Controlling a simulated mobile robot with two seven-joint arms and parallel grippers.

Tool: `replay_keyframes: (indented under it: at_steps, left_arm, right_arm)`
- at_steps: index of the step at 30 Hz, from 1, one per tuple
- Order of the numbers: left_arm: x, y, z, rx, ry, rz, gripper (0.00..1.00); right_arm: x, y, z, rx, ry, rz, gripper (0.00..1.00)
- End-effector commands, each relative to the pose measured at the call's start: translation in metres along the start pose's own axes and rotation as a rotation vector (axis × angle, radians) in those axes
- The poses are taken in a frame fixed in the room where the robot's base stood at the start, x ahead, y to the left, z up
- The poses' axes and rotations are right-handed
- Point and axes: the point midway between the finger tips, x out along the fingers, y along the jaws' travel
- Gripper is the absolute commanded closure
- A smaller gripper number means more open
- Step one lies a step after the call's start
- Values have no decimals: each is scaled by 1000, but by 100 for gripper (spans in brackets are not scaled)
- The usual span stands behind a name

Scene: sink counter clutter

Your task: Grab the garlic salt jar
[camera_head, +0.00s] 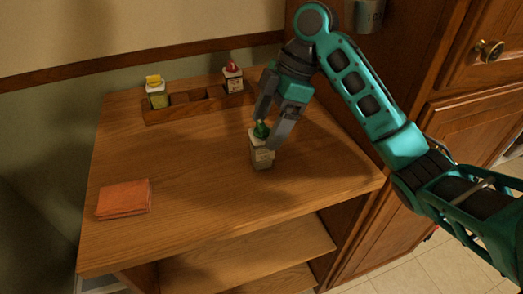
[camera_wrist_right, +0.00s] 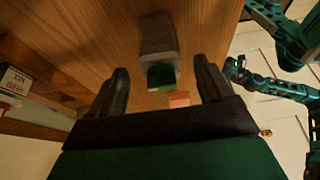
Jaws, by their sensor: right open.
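A white jar with a green cap (camera_head: 261,156) stands upright on the wooden counter (camera_head: 190,190), right of centre. I cannot read its label, so I cannot tell whether it is the garlic salt. In the right wrist view the same jar (camera_wrist_right: 158,36) shows ahead, its green cap between the finger lines. My right gripper (camera_head: 271,122) is open above it, fingers pointing down, one on either side of the cap. I cannot tell whether they touch it. Two similar jars, one with a yellow cap (camera_head: 157,95) and one with a red cap (camera_head: 233,80), stand in the rack.
A wooden rack (camera_head: 165,116) stands along the back of the counter. A folded orange cloth (camera_head: 124,199) lies at the front left. A wooden cabinet (camera_head: 470,110) rises on the right. The counter between cloth and jar is clear.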

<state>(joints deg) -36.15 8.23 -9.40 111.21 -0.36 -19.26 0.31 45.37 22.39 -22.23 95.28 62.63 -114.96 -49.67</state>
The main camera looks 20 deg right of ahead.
Motion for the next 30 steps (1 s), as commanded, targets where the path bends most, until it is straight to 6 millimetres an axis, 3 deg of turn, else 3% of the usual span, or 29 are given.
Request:
replay_keyframes:
  at_steps: [9, 19, 30]
  left_arm:
    - [7, 0, 10, 0, 1, 0, 57]
    - [10, -1, 5, 2, 11, -2, 57]
    - [10, -2, 5, 1, 11, -3, 57]
  right_arm:
    - [45, -1, -2, 0, 3, -3, 19]
    - [51, -1, -2, 0, 0, -1, 19]
    - [51, -1, -2, 0, 0, -1, 54]
